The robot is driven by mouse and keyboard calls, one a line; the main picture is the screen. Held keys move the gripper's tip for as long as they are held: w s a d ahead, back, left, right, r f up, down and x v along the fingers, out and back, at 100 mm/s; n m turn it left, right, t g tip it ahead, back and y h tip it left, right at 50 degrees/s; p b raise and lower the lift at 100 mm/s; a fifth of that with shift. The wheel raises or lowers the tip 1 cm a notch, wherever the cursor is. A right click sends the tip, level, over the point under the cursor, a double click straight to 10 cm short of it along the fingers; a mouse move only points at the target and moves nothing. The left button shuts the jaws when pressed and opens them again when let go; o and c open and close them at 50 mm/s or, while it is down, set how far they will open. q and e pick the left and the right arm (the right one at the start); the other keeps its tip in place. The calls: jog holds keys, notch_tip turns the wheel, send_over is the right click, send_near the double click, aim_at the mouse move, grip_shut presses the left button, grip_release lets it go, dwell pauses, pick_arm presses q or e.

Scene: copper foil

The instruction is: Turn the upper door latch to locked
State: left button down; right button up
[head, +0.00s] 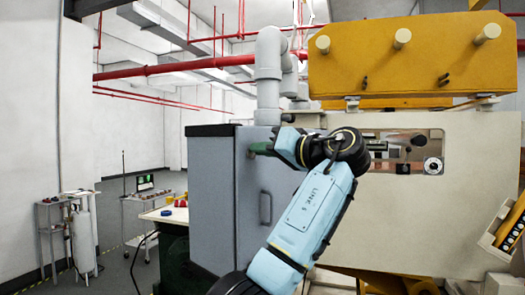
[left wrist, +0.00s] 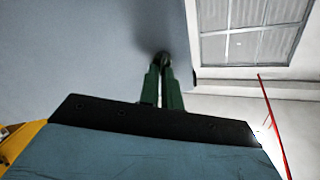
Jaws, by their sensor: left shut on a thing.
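The grey cabinet door (head: 262,185) faces me in the middle of the head view, with a bar handle (head: 265,207) on its front. My left gripper (head: 255,150) is at the upper part of this door, its green fingers nearly closed. In the left wrist view the fingertips (left wrist: 162,66) meet around a small dark thing (left wrist: 163,57) at the door surface, which I take for the upper door latch. The fingers hide most of the latch, so its turn angle cannot be seen. My right gripper is not in view.
A beige machine body (head: 420,220) with a window and dial stands right of the door, under a yellow block with pegs (head: 410,60). A grey pipe (head: 268,75) rises behind the cabinet. Trolleys (head: 140,215) stand at the left, with open floor around them.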

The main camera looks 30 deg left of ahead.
pick_arm(q)
jog(key=m, duration=0.8)
jog(key=f+m, duration=0.1)
jog(key=m, duration=0.3)
jog(key=shift+w, duration=0.35)
jog(key=shift+m, duration=0.3)
jog(key=c, duration=1.6)
grip_release()
jog(key=shift+d, duration=0.1)
jog(key=s+d+b, duration=0.2)
jog(key=d+b, duration=0.1)
jog(key=d, duration=1)
jog(key=shift+d, duration=0.15)
